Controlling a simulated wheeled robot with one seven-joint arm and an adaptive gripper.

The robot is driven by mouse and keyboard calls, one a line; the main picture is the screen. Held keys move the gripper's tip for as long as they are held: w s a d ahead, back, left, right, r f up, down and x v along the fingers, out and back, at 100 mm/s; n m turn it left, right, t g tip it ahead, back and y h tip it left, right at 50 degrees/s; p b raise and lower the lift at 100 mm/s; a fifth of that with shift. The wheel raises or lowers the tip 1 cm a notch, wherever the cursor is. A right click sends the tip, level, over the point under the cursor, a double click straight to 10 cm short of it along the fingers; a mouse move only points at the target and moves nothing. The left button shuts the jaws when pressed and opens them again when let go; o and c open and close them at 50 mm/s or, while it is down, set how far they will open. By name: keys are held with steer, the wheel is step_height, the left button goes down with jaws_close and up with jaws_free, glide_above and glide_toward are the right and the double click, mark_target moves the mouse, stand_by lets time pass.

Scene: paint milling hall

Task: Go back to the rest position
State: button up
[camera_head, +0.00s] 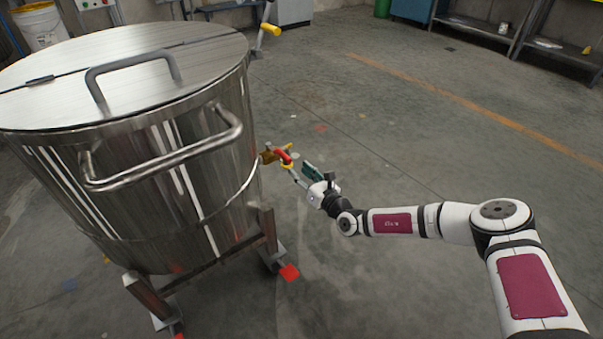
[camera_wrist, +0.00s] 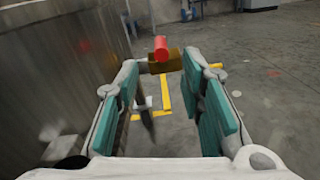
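My gripper (camera_head: 303,173) is at the end of my outstretched arm, just right of the big steel vessel. In the wrist view my gripper (camera_wrist: 160,78) is open, its two teal pads wide apart with nothing between them touching. A brass valve (camera_head: 267,156) with a red handle (camera_head: 283,155) sticks out from the vessel's side, close in front of the fingertips. In the wrist view the brass valve body (camera_wrist: 165,64) and red handle (camera_wrist: 161,46) show ahead, between the finger ends. Whether the fingertips reach past the valve I cannot tell.
Metal shelves (camera_head: 500,32) stand at the back right.

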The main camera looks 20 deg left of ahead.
stand_by(0.4)
step_height(320, 180, up, 9)
steer(key=s+n+g+y, duration=0.2)
steer(key=n+g, duration=0.1)
steer(key=n, duration=0.2)
steer(key=s+d+r+n+g+h, duration=0.1)
steer(key=s+d+r+n+g, duration=0.2)
steer(key=s+r+n+g, duration=0.35)
steer(key=s+d+r+n+g+h, duration=0.2)
steer(key=s+d+r+n+g, duration=0.15)
steer(key=s+r+n, duration=0.6)
steer(key=s+d+r+n+t+h, duration=0.1)
steer(key=s+d+r+n+h, duration=0.3)
steer(key=s+d, duration=0.75)
steer(key=s+d+r+t+h, duration=0.15)
steer(key=s+d+h, duration=0.35)
steer(key=s+d, duration=0.65)
steer(key=s+d+r+n+t+h, duration=0.1)
steer(key=s+d+r+h, duration=0.4)
steer(key=d, duration=1.1)
step_height(320, 180, up, 32)
steer(key=s+t+p, duration=0.3)
steer(key=t+p, duration=0.1)
steer(key=p, duration=2.8)
steer(key=shift+d+r+n, duration=0.15)
steer(key=shift+d+n, duration=0.25)
steer(key=shift+d, duration=0.05)
